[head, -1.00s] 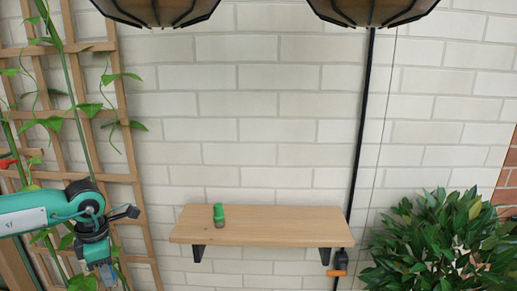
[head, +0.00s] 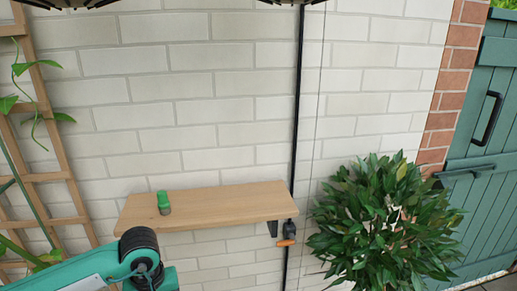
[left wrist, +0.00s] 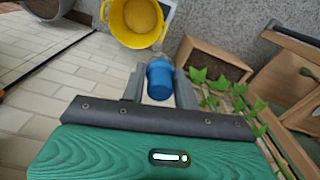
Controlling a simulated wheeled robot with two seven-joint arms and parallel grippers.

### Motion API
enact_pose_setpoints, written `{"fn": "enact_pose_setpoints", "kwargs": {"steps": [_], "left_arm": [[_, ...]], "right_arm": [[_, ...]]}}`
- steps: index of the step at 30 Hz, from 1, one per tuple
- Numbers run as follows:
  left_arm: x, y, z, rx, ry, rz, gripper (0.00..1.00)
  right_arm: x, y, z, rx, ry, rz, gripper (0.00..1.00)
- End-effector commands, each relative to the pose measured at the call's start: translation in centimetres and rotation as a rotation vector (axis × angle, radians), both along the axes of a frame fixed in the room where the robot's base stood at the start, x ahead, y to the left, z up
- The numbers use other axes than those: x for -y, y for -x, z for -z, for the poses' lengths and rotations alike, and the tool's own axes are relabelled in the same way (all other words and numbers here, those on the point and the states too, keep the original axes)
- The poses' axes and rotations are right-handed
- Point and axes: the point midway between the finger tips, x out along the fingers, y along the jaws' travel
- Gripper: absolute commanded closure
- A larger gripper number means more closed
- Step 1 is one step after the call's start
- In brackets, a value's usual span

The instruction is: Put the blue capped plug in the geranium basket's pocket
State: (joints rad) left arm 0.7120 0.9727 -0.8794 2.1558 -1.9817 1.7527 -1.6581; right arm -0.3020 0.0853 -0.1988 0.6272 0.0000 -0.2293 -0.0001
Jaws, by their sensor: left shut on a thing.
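My left gripper (left wrist: 160,88) is shut on the blue capped plug (left wrist: 159,80) in the left wrist view. The blue cap faces the camera, and a pale part shows beyond it. In the head view my left arm comes in at the bottom left, and its gripper is below the frame. Two hanging baskets show only as dark undersides (head: 72,3) at the top edge of the head view. Their pockets and plants are out of frame, so I cannot tell which one is the geranium basket. My right gripper is not in view.
A green-capped plug (head: 164,202) stands on a wooden wall shelf (head: 225,205). A leafy bush (head: 375,220) stands at right, by a green door (head: 480,170). The left wrist view shows a yellow bucket (left wrist: 138,22) and a wooden planter (left wrist: 190,48). The wall above the shelf is clear.

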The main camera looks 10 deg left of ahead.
Motion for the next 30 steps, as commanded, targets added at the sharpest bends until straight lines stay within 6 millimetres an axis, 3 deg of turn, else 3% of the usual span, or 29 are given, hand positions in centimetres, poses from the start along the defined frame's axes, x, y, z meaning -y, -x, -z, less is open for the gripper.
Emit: {"fn": "enact_pose_setpoints", "kwargs": {"steps": [3, 9, 23, 26, 30], "left_arm": [[3.1, -0.3, -0.2, 0.001, 0.002, 0.217, 0.91], [6.0, -0.4, -0.4, 0.000, 0.000, 0.445, 0.91], [6.6, -0.4, -0.3, -0.002, 0.001, 0.503, 0.91], [6.6, -0.2, 0.8, -0.006, 0.003, 0.500, 0.91], [6.7, 0.5, 4.5, -0.011, 0.010, 0.495, 0.91]], "right_arm": [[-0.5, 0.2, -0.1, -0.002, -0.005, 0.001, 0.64], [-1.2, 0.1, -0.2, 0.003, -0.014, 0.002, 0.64], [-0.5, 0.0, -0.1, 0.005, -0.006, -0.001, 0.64], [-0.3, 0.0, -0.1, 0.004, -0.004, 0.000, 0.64], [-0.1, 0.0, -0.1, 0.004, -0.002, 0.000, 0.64]]}}
